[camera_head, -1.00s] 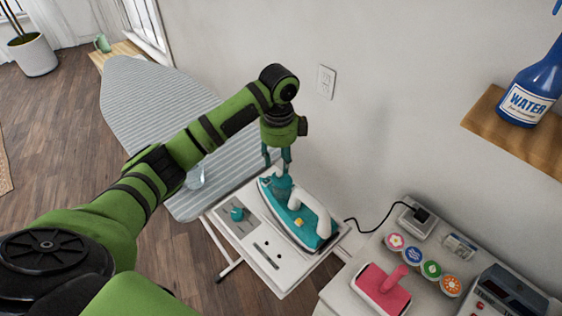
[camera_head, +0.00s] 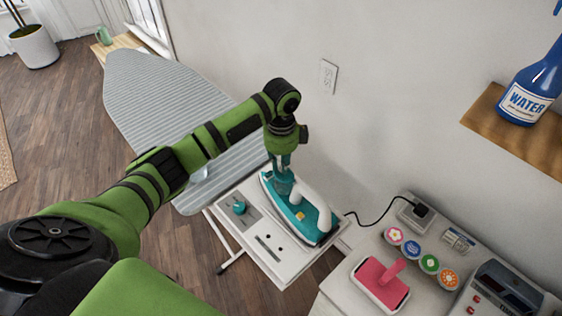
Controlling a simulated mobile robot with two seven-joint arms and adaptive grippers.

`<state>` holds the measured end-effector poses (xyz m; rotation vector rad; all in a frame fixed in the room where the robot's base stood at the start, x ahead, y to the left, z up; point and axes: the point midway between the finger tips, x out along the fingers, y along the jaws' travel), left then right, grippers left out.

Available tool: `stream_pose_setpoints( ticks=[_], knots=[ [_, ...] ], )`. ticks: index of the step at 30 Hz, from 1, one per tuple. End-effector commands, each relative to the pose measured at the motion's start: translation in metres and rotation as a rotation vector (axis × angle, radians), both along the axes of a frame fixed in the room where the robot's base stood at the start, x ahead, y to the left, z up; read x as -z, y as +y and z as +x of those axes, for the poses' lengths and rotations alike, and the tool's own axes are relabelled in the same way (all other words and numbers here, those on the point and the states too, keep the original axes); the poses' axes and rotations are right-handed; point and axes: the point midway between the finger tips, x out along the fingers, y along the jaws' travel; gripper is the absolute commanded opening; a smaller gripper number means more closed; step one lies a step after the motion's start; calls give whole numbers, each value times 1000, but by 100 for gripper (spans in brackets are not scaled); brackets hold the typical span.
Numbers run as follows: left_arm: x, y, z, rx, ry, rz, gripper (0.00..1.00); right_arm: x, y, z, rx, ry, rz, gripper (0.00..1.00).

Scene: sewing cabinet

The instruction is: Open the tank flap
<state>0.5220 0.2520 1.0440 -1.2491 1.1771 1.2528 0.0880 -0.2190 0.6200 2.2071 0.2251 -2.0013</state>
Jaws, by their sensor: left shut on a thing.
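A teal and white iron (camera_head: 297,222) rests on the white stand (camera_head: 262,264) at the end of the ironing board. My left gripper (camera_head: 282,178) points down at the iron's front end and is shut on a small part there, which looks like the tank flap. The fingers hide most of that part, so I cannot tell how far the flap is raised. My right gripper is not in view.
The striped ironing board (camera_head: 165,100) stretches back left. A pink-handled tool (camera_head: 380,283), several round coloured tins and a grey device sit on the right cabinet. A blue water bottle (camera_head: 531,90) stands on a wall shelf.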

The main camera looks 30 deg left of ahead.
Motion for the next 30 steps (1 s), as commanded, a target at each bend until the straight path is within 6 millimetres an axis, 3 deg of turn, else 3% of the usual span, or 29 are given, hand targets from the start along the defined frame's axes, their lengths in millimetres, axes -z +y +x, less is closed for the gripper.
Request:
stream_pose_setpoints(
  ticks=[11,30],
  knots=[
    [-7,-9,-2,6,-55,148,0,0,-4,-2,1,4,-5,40],
    [-21,-36,-10,4,-241,671,0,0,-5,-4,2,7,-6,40]
  ],
)
